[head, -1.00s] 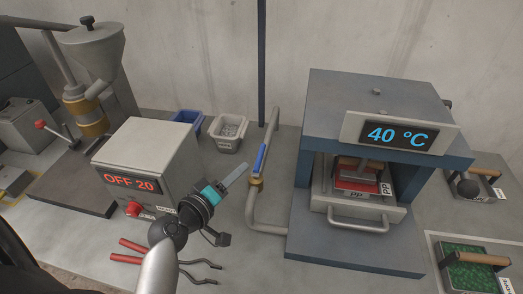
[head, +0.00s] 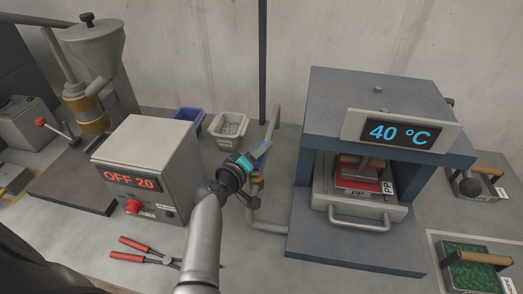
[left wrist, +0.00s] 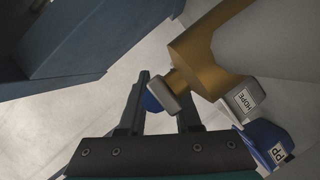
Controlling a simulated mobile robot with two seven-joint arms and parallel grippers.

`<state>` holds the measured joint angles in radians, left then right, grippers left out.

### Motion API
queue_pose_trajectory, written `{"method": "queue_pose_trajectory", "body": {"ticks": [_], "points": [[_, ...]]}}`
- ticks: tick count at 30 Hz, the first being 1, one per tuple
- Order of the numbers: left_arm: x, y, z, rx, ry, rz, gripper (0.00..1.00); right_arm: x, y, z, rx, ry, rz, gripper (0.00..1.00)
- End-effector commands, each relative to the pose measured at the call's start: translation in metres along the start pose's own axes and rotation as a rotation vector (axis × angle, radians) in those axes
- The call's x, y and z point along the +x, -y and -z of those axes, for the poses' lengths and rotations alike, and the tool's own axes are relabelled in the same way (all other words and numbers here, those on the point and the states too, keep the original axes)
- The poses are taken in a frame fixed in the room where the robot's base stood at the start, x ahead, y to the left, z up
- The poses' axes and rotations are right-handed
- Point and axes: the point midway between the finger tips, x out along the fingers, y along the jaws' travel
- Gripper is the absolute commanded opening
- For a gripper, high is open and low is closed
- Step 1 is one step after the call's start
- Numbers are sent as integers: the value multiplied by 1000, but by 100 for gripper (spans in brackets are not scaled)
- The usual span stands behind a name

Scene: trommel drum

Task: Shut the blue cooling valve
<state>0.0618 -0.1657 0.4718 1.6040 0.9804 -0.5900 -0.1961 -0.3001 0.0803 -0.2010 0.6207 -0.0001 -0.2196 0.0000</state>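The blue valve handle (head: 263,150) sits on a brass valve body (head: 257,183) on the grey pipe left of the press. My left gripper (head: 257,156) is at the handle and hides part of it, so its exact angle is hard to tell. In the left wrist view, the two dark fingers (left wrist: 160,100) are apart, with a bit of the blue handle (left wrist: 152,103) and a grey cap (left wrist: 165,94) between them. The brass body (left wrist: 200,52) is just beyond. I cannot tell whether the fingers touch the handle. My right gripper is out of view.
The press (head: 375,95) reading 40 °C stands close right of the pipe. A control box (head: 150,155) reading OFF 20 stands left. A blue bin (head: 188,121) and a grey bin (head: 229,127) are behind. Red-handled pliers (head: 140,250) lie in front on the table.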

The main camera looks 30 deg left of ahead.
Motion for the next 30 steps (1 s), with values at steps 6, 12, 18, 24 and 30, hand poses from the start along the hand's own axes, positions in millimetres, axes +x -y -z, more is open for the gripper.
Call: {"method": "queue_pose_trajectory", "body": {"ticks": [6, 12, 18, 24, 30], "points": [[0, 0, 0, 0, 0, 0, 30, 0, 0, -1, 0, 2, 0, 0], [0, 0, 0, -1, 0, 0, 7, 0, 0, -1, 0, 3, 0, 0], [0, 0, 0, -1, 0, 0, 0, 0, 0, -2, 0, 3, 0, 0], [0, 0, 0, -1, 0, 0, 0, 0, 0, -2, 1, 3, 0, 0], [0, 0, 0, -1, 1, 0, 0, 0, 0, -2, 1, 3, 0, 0]]}}
